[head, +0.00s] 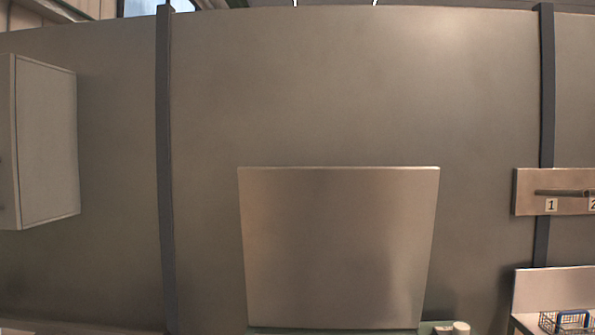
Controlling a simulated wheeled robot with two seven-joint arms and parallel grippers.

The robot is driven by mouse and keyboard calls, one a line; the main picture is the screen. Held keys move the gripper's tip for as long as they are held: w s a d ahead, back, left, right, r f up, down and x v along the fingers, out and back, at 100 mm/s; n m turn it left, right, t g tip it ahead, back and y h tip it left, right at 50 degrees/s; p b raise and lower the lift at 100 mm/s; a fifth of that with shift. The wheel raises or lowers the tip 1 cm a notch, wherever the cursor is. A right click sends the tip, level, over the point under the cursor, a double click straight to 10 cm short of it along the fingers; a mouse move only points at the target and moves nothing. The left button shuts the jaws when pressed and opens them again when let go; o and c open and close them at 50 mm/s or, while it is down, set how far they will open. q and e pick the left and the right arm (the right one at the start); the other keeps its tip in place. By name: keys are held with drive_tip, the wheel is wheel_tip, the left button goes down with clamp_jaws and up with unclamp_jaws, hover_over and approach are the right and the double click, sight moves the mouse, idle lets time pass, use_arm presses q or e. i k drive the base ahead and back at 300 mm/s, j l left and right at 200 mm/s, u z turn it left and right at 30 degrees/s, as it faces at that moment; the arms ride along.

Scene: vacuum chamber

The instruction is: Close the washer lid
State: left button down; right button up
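The washer lid (338,248) is a large flat metal panel in the middle of the head view. It stands upright, wider at the top than at the bottom, in front of the grey wall, so it is raised open. Only a thin greenish strip (333,331) shows below the lid at the bottom edge; the rest of the washer is out of view. Neither of my grippers shows in the head view.
A white cabinet (45,142) hangs at the left. At the right are a numbered panel with a handle (563,192) and a wire basket (567,322) on a counter. Small pale containers (460,328) stand right of the lid's base.

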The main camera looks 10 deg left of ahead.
sight(324, 247)
drive_tip(key=j+z, duration=0.2)
drive_tip(key=j, duration=0.3)
drive_tip(key=j+z, duration=0.25)
drive_tip(key=j, duration=0.2)
drive_tip(key=k+j+z, duration=0.2)
drive_tip(key=j, duration=0.25)
drive_tip(key=j+z, duration=0.25)
drive_tip(key=j, duration=0.25)
